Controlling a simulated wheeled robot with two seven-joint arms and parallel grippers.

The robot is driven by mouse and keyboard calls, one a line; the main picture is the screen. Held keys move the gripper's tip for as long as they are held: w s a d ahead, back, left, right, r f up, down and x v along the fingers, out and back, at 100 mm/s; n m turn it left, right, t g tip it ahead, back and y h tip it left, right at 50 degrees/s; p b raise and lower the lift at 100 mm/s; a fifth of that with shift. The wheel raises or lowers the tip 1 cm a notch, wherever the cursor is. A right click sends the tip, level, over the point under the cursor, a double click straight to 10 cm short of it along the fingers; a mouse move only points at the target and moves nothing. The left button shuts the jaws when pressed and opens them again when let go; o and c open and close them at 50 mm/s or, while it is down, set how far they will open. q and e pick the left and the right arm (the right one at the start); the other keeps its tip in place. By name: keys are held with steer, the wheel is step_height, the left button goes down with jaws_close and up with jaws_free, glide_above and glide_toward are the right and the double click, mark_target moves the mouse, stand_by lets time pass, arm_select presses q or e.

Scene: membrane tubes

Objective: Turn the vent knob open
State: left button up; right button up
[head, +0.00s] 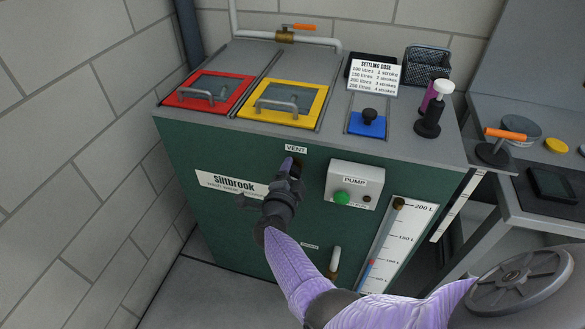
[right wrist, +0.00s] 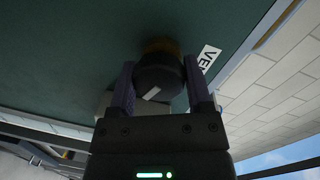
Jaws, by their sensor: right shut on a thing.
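The vent knob (right wrist: 160,76) is round and dark with a pale mark on its face, in the right wrist view. It sits on the green front of the cabinet below the VENT label (head: 296,149). My right gripper (right wrist: 160,88) is shut on the knob, with one finger on each side of it. In the head view my right gripper (head: 289,168) reaches up to the panel just under the label and hides most of the knob. My left gripper is not in view.
The pump box (head: 355,185) with a green button juts out just right of my right gripper. A level gauge (head: 398,245) and a small lever (head: 335,262) are lower down. Red (head: 246,90) and yellow (head: 322,101) framed hatches lie on top.

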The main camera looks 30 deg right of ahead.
steer(key=shift+a+n, duration=0.1)
steer(key=shift+n, duration=0.6)
steer(key=shift+f+n+g+p, duration=0.1)
steer(key=shift+n+g+p, duration=0.3)
steer(key=shift+n, duration=0.7)
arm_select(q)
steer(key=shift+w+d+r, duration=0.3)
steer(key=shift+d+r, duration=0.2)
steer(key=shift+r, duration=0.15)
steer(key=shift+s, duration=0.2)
